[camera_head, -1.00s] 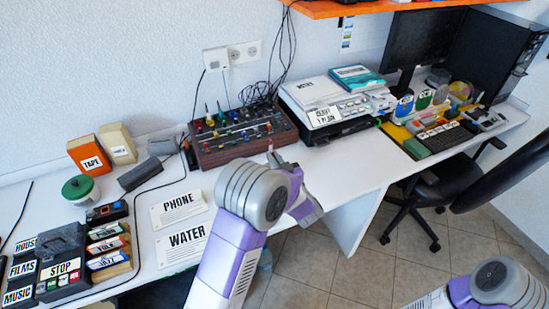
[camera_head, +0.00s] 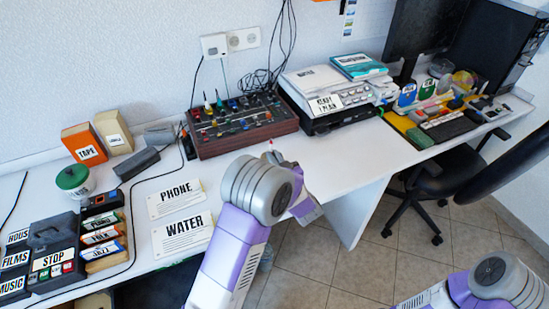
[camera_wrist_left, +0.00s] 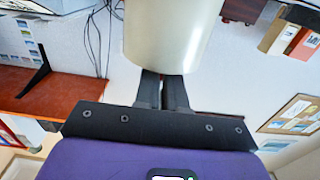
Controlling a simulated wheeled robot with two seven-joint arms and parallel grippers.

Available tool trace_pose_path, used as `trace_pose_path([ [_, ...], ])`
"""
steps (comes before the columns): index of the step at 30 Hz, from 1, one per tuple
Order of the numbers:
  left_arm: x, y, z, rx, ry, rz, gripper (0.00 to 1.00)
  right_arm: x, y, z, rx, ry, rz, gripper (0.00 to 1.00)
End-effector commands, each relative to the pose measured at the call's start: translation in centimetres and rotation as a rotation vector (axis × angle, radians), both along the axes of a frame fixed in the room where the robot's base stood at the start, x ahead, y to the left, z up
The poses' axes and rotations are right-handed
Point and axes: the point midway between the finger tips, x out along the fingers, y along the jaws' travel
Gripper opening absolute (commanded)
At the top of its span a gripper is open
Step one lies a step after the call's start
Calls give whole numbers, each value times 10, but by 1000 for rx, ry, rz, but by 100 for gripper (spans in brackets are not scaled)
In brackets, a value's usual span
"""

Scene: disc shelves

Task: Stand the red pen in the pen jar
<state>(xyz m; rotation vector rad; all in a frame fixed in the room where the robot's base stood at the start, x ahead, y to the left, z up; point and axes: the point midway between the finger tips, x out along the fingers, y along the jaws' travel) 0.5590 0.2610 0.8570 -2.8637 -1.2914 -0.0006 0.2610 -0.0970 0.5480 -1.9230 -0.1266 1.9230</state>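A small red tip, which may be the red pen (camera_head: 270,142), shows just beyond my left wrist in the head view. Its lower part is hidden. My left gripper (camera_wrist_left: 165,90) shows in the left wrist view as two dark parallel fingers close together. A large pale cylinder, probably the pen jar (camera_wrist_left: 173,35), covers their tips, so I cannot see what is between them. In the head view my left arm hides this cylinder and most of the gripper. My right arm shows at the bottom right, with its gripper out of frame.
A brown knob box (camera_head: 240,128) and a printer (camera_head: 330,95) stand behind the left gripper. PHONE (camera_head: 175,198) and WATER (camera_head: 183,234) signs lie left of my arm. A lidded pot (camera_head: 75,182) stands further left.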

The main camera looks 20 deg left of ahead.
Motion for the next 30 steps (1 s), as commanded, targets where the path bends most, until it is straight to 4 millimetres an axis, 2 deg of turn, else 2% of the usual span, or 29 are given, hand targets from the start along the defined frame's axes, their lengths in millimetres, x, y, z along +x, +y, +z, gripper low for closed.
trace_pose_path([
  [1, 0, 0, 0, 0, 0, 0, 16, 0, 0, 0, 0, 0, 0, 43],
  [6, 0, 0, 0, 0, 0, 0, 40, 0, 0, 0, 0, 0, 0, 43],
  [16, -3, -4, 0, -1, 1, -2, 40, 0, 0, 2, 0, 0, 0, 43],
  [30, -47, -54, 1, 0, 1, -2, 40, 0, 0, 19, 0, 0, 0, 43],
])
